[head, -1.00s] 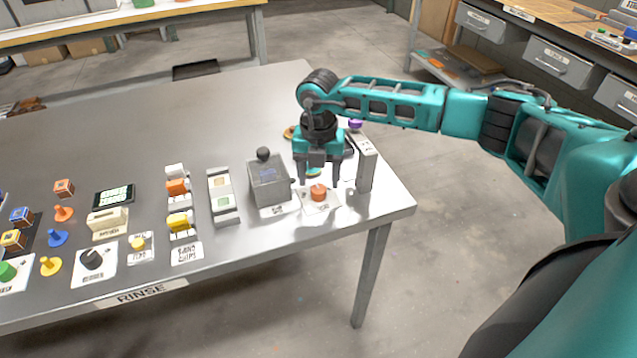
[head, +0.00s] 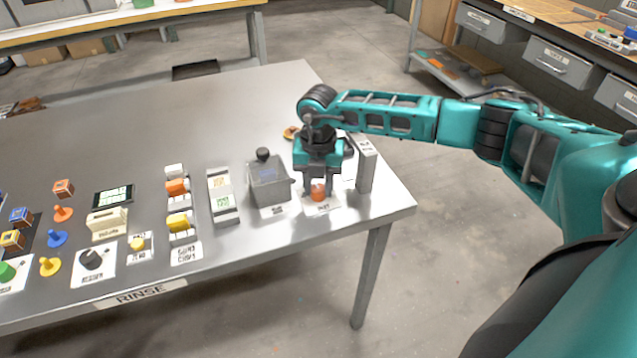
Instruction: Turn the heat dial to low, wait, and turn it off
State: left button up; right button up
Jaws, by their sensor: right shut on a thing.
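A small orange-red knob (head: 318,194) stands on a white labelled plate (head: 322,210) near the right end of the metal table. Its label is too small to read surely, so I cannot tell from it whether this is the heat dial. My right gripper (head: 318,188) points straight down and is shut on the knob, with a finger at either side. The fingers hide part of the knob. A black dial (head: 91,259) on another white plate (head: 99,277) stands at the left front of the table. My left gripper is not in view.
A grey box with a black ball knob (head: 268,183) stands just left of my right gripper. An upright grey post (head: 366,165) stands close on its right. Several coloured pegs, blocks and panels fill the table's left front. The table's back middle is clear.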

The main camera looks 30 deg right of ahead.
jog(key=shift+c, duration=1.3)
jog(key=shift+n, duration=0.4)
jog(key=n, duration=0.3)
jog(key=shift+n+b, duration=0.3)
jog(key=shift+b, duration=0.1)
jog(key=n, duration=0.3)
jog(key=shift+n+b, duration=0.3)
jog(key=shift+b, duration=0.1)
jog(key=shift+w+r+n+b, duration=0.1)
jog(key=shift+n+b, duration=0.35)
jog(key=shift+n, duration=1.45)
jog(key=o, duration=1)
